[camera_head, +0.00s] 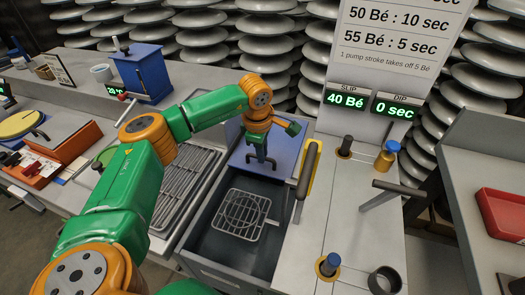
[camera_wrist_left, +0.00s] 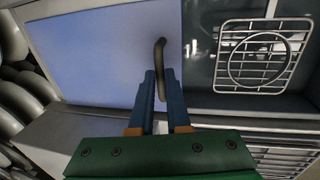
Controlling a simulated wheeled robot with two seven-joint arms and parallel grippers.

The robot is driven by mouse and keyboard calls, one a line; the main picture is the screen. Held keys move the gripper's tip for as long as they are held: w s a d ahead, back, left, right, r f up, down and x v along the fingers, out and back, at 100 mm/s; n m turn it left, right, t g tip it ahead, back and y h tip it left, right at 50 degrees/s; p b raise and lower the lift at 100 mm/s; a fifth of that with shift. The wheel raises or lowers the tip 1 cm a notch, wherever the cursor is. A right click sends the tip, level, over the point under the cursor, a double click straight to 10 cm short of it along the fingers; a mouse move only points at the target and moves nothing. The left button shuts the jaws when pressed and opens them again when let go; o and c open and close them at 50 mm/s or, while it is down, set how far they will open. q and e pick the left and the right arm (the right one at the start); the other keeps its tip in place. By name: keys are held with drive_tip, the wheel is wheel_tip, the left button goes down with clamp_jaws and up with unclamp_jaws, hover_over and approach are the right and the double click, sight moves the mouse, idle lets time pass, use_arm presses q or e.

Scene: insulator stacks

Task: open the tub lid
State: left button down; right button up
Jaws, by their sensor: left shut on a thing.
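The tub (camera_head: 206,243) is a dark grey open box set in the bench. Its front part is uncovered and a wire rack (camera_head: 240,215) with a round ring shows inside. The blue-grey lid (camera_head: 287,160) lies over the back part. In the left wrist view the lid (camera_wrist_left: 100,50) fills the left and the rack (camera_wrist_left: 262,58) shows at the right. My left gripper (camera_head: 260,160) is over the lid, its blue fingers (camera_wrist_left: 158,88) shut on the lid's dark curved handle (camera_wrist_left: 160,52). I cannot tell whether the lid is raised. My right gripper is not in view.
A slatted drain rack (camera_head: 185,185) lies left of the tub. A yellow-backed tool with a dark handle (camera_head: 307,170) stands at the tub's right edge. A sign with SLIP and DIP displays (camera_head: 370,103) stands behind. A red tray (camera_head: 503,213) is at far right.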

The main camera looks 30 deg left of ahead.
use_arm(q)
drive_tip(key=shift+w, duration=0.25)
drive_tip(key=c, duration=0.9)
unclamp_jaws()
drive_tip(key=r, duration=0.3)
drive_tip(key=s+r, duration=0.1)
drive_tip(key=r, duration=0.3)
drive_tip(key=shift+s+d+b, duration=0.15)
drive_tip(key=shift+s+b, duration=0.05)
drive_tip(key=shift+b, duration=0.1)
